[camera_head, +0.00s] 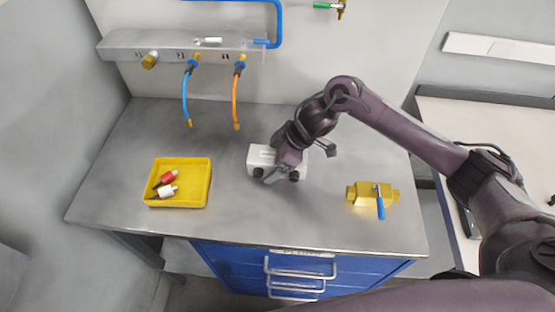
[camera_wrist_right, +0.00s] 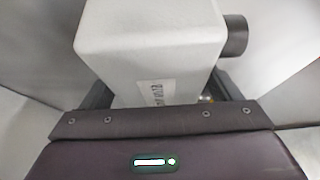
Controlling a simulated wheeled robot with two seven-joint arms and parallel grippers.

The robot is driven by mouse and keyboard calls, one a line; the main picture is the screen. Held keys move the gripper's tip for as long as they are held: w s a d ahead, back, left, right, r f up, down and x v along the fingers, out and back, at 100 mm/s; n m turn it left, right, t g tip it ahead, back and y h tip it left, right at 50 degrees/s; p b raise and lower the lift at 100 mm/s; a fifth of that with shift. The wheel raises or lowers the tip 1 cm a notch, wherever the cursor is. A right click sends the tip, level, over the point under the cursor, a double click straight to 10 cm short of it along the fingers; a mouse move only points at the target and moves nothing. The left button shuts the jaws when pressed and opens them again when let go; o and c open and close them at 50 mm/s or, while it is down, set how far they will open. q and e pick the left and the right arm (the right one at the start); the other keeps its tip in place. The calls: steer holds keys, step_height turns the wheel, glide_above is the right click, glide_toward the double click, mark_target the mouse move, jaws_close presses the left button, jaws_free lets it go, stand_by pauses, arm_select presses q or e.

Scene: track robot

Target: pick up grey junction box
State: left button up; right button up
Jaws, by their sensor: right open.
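The grey junction box (camera_head: 262,156) is a pale box with dark round fittings, lying on the grey bench top near its middle. My right gripper (camera_head: 283,177) is down at the box from above and covers part of it. In the right wrist view the box (camera_wrist_right: 150,35) fills the upper middle, with a dark round fitting on its right side. The open fingers of my right gripper (camera_wrist_right: 160,98) show on either side of the box. I cannot tell whether they touch it. My left gripper is not in view.
A yellow tray (camera_head: 202,193) with a red and a white connector stands on the left of the bench (camera_head: 240,222). A yellow valve with a blue handle (camera_head: 360,193) lies at right. Blue (camera_head: 185,95) and orange (camera_head: 236,100) hoses hang at the back.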

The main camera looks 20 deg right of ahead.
steer(key=c, duration=1.2)
steer(key=shift+r, duration=0.1)
steer(key=shift+c, duration=0.3)
steer(key=shift+r, duration=0.1)
